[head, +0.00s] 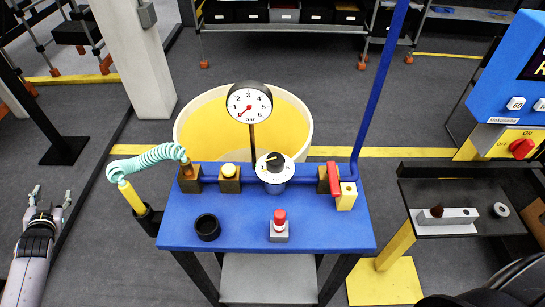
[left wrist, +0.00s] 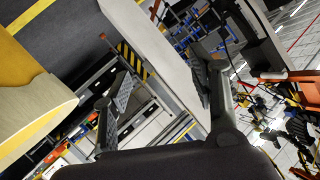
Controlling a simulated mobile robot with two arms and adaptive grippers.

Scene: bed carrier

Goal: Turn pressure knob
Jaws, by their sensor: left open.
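The pressure knob (head: 274,168) is a round white dial with a black grip, mounted at the back middle of the blue table (head: 185,228). A round pressure gauge (head: 249,104) stands above and behind it, with its red needle pointing to the lower left. My left gripper (head: 50,195) is open and empty at the far left of the head view, well away from the knob. In the left wrist view its two fingers (left wrist: 160,95) are spread with nothing between them. That view does not show the knob. My right gripper is not visible.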

